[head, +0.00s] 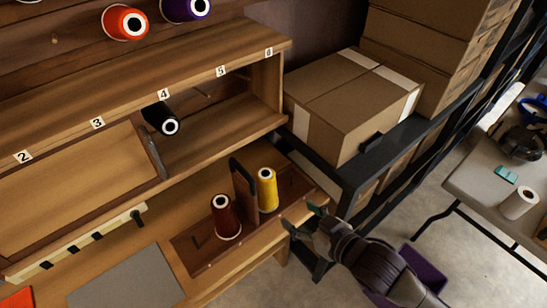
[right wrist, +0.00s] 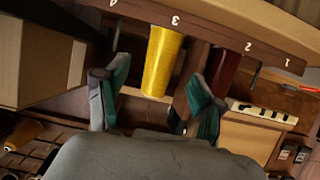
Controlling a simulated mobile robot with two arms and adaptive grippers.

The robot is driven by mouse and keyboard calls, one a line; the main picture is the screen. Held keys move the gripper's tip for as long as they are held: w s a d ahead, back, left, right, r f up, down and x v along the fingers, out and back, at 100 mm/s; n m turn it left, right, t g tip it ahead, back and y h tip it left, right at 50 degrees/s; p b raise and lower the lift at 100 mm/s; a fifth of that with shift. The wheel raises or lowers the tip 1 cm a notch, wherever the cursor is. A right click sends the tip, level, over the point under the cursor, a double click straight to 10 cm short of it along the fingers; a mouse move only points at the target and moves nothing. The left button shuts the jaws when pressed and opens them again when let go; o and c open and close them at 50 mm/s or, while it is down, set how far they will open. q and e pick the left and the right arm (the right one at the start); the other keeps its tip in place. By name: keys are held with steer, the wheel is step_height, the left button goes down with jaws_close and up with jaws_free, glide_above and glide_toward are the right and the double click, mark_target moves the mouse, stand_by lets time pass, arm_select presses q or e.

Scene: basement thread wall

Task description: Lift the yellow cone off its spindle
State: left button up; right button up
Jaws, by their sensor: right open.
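The yellow cone (head: 267,190) stands upright on a dark brown rack (head: 190,255) on the wooden bench. It also shows in the right wrist view (right wrist: 162,62), where the picture is upside down. My right gripper (head: 303,218) is open and empty, to the right of and in front of the cone. In the right wrist view its fingers (right wrist: 158,82) appear on either side of the cone, with no visible contact. The spindle is hidden inside the cone. My left gripper is not in view.
A shelf above holds a black cone (head: 161,119). A cardboard box (head: 350,105) sits on a black rack to the right. A grey mat (head: 125,280) lies at left.

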mark_target(272, 195)
steer(key=w+a, duration=0.3)
steer(key=a, duration=0.1)
steer(key=shift+w+f, duration=0.1)
steer(key=shift+w, duration=0.1)
steer(key=shift+x, duration=1.2)
steer(key=shift+w+a+f+p, duration=0.1)
steer(key=shift+w+a+p, duration=0.15)
steer(key=shift+w, duration=0.2)
steer(key=shift+w+a+f+p, duration=0.1)
steer(key=shift+w+a+p, duration=0.15)
steer(key=shift+w, duration=0.2)
steer(key=x, duration=0.2)
steer(key=shift+w+a, duration=0.1)
steer(key=shift+w, duration=0.2)
steer(key=shift+w+a+f, duration=0.2)
steer(key=shift+w, duration=0.1)
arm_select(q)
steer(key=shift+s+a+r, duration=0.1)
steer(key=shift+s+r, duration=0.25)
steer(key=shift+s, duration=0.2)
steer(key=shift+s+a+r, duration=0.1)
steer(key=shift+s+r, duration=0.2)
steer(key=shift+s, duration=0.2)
arm_select(e)
steer(key=c, duration=1)
